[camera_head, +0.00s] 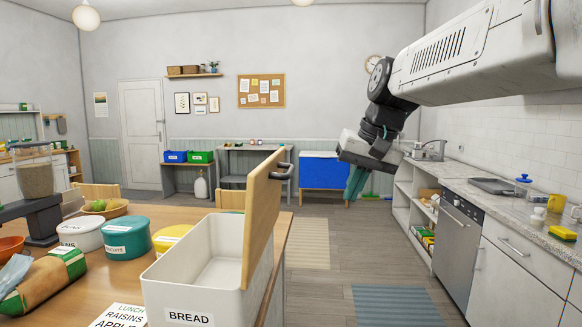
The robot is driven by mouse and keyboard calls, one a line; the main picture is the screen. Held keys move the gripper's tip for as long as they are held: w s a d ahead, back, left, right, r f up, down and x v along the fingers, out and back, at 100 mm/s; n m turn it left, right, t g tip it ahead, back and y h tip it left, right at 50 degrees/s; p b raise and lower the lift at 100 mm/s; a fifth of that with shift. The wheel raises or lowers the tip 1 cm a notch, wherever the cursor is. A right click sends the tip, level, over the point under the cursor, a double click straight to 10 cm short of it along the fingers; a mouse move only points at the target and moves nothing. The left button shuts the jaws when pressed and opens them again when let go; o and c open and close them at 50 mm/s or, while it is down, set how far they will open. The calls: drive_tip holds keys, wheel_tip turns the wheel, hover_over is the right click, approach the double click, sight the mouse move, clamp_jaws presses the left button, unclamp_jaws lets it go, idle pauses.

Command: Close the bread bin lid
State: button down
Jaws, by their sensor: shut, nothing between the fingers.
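The bread bin (182,287) is a white box with a "BREAD" label, standing at the right front edge of the wooden table. Its wooden lid (262,222) stands upright and open along the bin's right side, with a dark handle at its upper far corner. The inside of the bin looks empty as far as it shows. My gripper (354,186) hangs on my arm to the right of the lid and farther back, over the floor. Its teal fingers point down and are together, holding nothing. It is apart from the lid.
On the table, a teal tin (126,240), a white tin (82,234) and a yellow tin (172,238) stand left of the bin, with a bread bag (42,280) and a paper list (120,315). A kitchen counter (500,205) runs along the right. Floor between is open.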

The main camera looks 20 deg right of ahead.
drive_tip(key=w+d+r+t+y, duration=0.1)
drive_tip(key=w+r, duration=0.2)
drive_tip(key=r, duration=0.3)
drive_tip(key=w+d+r+t, duration=0.1)
drive_tip(key=w+r+t, duration=0.1)
drive_tip(key=w+r, duration=0.25)
drive_tip(key=w+a+f, duration=0.6)
drive_tip(key=f, duration=0.2)
drive_tip(key=shift+w, duration=0.2)
drive_tip(key=shift+a, duration=0.1)
